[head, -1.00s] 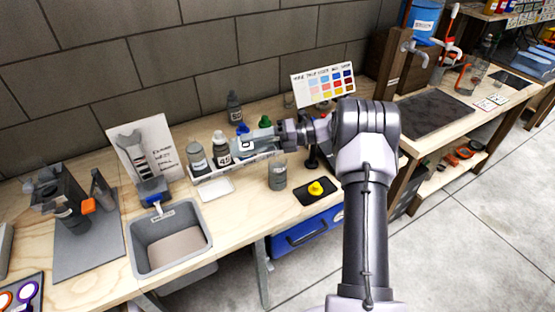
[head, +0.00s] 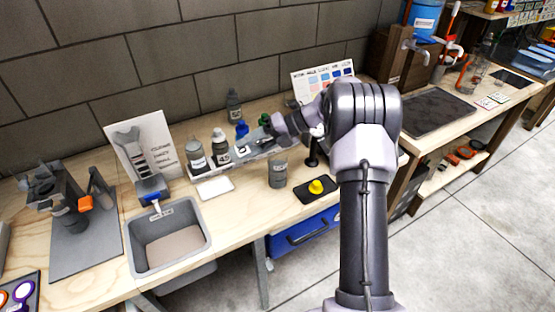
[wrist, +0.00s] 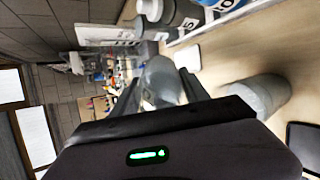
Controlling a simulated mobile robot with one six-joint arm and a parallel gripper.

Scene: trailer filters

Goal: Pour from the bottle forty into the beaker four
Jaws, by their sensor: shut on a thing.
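My gripper (head: 268,138) is over the right part of the white bottle rack, behind and left of the grey beaker (head: 278,172). In the wrist view a grey, translucent bottle (wrist: 162,80) sits between the fingers, and my gripper is shut on it. Its number cannot be read there. The beaker stands upright on the bench, apart from the gripper; it also shows in the wrist view (wrist: 262,94), right of the fingers. I can read no number on it, and its contents are not clear.
A white tile (head: 215,187), a grey basin (head: 168,238) and a yellow knob (head: 316,187) are nearby.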

